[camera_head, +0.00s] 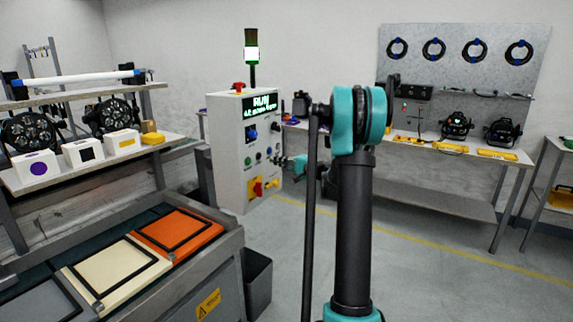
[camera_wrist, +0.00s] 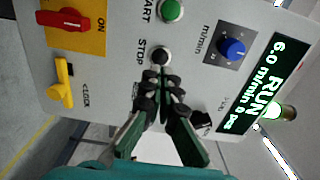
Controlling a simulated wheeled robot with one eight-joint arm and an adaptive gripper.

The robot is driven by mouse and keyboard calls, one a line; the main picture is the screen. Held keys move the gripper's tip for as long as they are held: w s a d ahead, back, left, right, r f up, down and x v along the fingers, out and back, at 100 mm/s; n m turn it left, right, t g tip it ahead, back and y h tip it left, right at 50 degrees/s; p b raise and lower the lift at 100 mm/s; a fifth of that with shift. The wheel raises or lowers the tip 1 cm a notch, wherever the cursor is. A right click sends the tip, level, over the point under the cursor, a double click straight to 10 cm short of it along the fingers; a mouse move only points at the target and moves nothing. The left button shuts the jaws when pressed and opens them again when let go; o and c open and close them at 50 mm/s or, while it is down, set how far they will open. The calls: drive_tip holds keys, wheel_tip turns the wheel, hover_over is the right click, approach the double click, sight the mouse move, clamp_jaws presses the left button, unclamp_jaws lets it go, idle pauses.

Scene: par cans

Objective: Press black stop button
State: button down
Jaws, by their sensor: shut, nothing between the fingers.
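The black stop button (camera_wrist: 160,55) sits on the grey panel under the word STOP, in the wrist view. My gripper (camera_wrist: 162,80) is shut and empty. Its fingertips point at the button and appear just short of it or at its edge; I cannot tell whether they touch. The green start button (camera_wrist: 171,10) is beside it, at the top edge. In the head view, the control box (camera_head: 228,150) stands left of my arm, and my gripper (camera_head: 280,161) is at its front face. The display (camera_wrist: 262,85) reads RUN, 6.0 m/min.
A blue knob (camera_wrist: 232,48), a red switch (camera_wrist: 68,20) and a yellow clamp-like part (camera_wrist: 62,82) surround the button. A signal tower (camera_head: 252,52) glows green above the box. A conveyor with orange (camera_head: 178,234) and cream panels is at left.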

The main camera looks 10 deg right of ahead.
sight(260, 156)
drive_tip(key=shift+x, duration=2.6)
drive_tip(key=shift+w+a, duration=0.35)
drive_tip(key=shift+a, duration=0.1)
drive_tip(key=shift+w+a+r, duration=0.1)
drive_tip(key=shift+w, duration=0.05)
